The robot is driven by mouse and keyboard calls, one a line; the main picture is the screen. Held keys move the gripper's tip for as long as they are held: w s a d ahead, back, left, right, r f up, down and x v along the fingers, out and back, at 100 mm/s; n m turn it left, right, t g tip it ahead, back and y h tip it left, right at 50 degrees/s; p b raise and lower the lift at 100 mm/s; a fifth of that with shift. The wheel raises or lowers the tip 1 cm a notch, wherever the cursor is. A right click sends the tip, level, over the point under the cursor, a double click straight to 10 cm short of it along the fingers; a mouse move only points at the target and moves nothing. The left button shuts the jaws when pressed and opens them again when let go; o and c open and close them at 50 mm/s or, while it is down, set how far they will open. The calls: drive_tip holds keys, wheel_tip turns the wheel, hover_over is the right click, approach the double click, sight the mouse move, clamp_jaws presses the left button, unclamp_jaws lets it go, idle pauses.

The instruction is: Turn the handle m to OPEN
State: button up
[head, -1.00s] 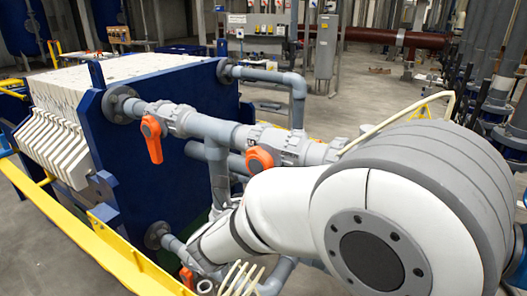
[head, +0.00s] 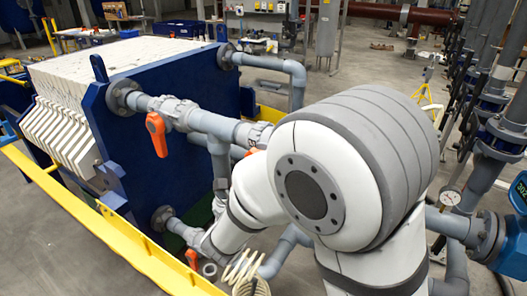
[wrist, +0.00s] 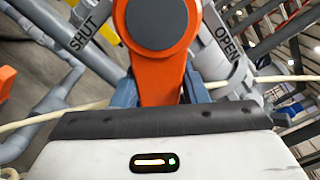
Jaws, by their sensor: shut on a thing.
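In the wrist view an orange handle (wrist: 158,62) with a dark grey round hub fills the top middle. Its lever points down towards my gripper (wrist: 160,95), whose blue-grey fingers are shut on it from both sides. A grey plate reading SHUT (wrist: 84,36) is left of the handle, and one reading OPEN (wrist: 228,42) is right of it. The lever lies between the two labels. In the head view my arm hides my gripper. Orange handles show on the upper pipe (head: 157,133) and low down (head: 192,258); another is mostly covered by my arm (head: 251,152).
The blue filter press (head: 175,140) with white plates (head: 60,130) stands at left, behind a yellow rail (head: 110,245). Grey pipes run around my arm. Open floor shows behind.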

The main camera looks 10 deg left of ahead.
drive_tip(key=shift+d+r+n, duration=0.1)
drive_tip(key=shift+r+n, duration=0.2)
drive_tip(key=shift+r, duration=0.2)
drive_tip(key=r+n, duration=0.2)
drive_tip(key=n, duration=0.1)
drive_tip(key=shift+s+d+n, duration=0.15)
drive_tip(key=shift+d+n, duration=0.15)
drive_tip(key=shift+d, duration=0.05)
drive_tip(key=shift+r+n, duration=0.45)
drive_tip(key=shift+n, duration=0.55)
drive_tip(key=shift+r+n, duration=0.45)
drive_tip(key=shift+n, duration=0.55)
drive_tip(key=o, duration=0.8)
drive_tip(key=shift+d, duration=0.1)
drive_tip(key=o, duration=0.3)
drive_tip(key=shift+s+f, duration=0.1)
drive_tip(key=shift+f, duration=0.1)
drive_tip(key=shift+o, duration=0.2)
drive_tip(key=v, duration=0.7)
drive_tip(key=shift+f, duration=0.15)
